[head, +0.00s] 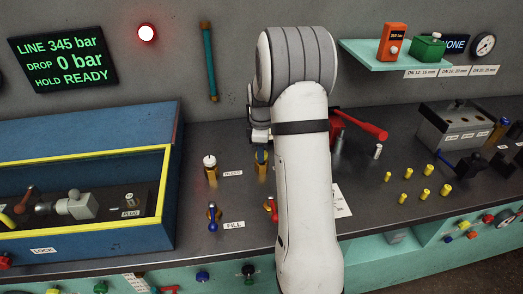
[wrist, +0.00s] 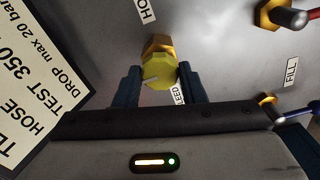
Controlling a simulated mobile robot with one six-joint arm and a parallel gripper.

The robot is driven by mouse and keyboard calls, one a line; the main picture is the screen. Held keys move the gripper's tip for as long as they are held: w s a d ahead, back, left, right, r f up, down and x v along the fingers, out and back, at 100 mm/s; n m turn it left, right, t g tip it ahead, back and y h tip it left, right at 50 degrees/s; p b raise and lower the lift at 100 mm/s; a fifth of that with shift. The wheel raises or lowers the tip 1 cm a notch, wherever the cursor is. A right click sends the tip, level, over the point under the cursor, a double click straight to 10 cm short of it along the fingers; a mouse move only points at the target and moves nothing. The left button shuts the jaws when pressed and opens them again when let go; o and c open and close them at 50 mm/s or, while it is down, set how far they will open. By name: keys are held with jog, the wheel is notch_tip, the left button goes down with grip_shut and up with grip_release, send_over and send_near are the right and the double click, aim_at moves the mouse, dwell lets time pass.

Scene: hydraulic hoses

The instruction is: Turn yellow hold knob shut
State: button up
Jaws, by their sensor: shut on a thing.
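The yellow hold knob (wrist: 159,72) sits on a brass hexagonal base in the wrist view, with a pale pointer line across it. My gripper (wrist: 160,86) has its two dark blue fingers closed on either side of the knob. A label starting "HO" (wrist: 145,10) lies just beyond it, partly cut off. In the head view my gripper (head: 261,156) is low over the bench, mostly behind my white arm. The knob cannot be made out clearly there. The display (head: 63,60) reads LINE 345 bar, DROP 0 bar, HOLD READY.
The bleed valve (head: 210,168) and the blue-handled fill valve (head: 213,217) stand left of my gripper. A blue box with yellow edging (head: 85,236) lies further left. A red-handled tool (head: 360,124) and several yellow plugs (head: 407,173) are to the right. A red lamp (head: 147,33) glows.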

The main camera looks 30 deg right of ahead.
jog(key=shift+m, duration=0.4)
jog(key=shift+c, duration=0.5)
jog(key=m+b, duration=0.1)
jog(key=m, duration=0.2)
jog(key=shift+m, duration=0.4)
jog(key=m+b, duration=0.1)
jog(key=m, duration=1.2)
jog(key=shift+b, duration=0.4)
jog(key=shift+m, duration=0.3)
jog(key=o, duration=1)
jog(key=shift+r, duration=0.1)
